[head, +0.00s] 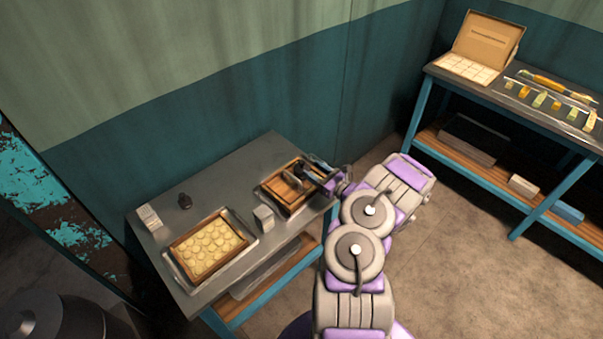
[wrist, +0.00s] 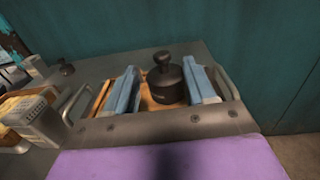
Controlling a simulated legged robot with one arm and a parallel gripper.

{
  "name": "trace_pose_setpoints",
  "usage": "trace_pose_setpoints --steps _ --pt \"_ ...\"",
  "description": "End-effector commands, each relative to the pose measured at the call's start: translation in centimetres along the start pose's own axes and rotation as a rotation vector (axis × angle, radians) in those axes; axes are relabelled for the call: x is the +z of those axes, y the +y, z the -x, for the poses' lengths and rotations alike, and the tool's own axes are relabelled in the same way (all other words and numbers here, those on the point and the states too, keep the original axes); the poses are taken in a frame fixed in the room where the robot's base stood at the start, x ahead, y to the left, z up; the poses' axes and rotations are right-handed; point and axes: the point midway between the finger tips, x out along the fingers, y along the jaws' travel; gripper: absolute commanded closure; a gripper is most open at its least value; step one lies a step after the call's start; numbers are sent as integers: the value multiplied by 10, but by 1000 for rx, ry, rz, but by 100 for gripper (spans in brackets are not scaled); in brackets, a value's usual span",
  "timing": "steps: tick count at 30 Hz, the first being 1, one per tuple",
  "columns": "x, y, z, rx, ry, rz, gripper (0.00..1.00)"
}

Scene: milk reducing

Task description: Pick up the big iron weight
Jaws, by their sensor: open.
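The big iron weight (wrist: 168,85) is dark, round and squat with a knob on top. In the wrist view it stands upright in a wood-lined tray (wrist: 101,98) with metal handles. My gripper (wrist: 160,68) is open, with one pale blue finger to the left of the weight and one to the right. A gap shows on the left; on the right the finger overlaps the weight's edge in the picture, so I cannot tell whether they touch. In the head view my gripper (head: 307,175) is over the tray (head: 269,197), and the weight is hard to tell apart from it.
A small dark weight (head: 184,201) stands at the table's back left; it also shows in the wrist view (wrist: 66,68). A tray of round pale pieces (head: 172,262) and a grey block (head: 264,217) are left of the wood-lined tray. A wall rises behind the table.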

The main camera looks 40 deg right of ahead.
Motion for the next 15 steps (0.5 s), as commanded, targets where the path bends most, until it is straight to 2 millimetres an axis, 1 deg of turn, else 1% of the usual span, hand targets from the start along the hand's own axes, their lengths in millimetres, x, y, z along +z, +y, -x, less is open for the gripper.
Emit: trace_pose_setpoints --steps 1,3,8,15 --pt "-2 -1 -6 3 1 0 45" --pt "-2 -4 -12 1 0 -1 45" --pt "-4 -7 -18 0 -1 -5 45" --pt "-6 0 -47 3 1 -3 45"
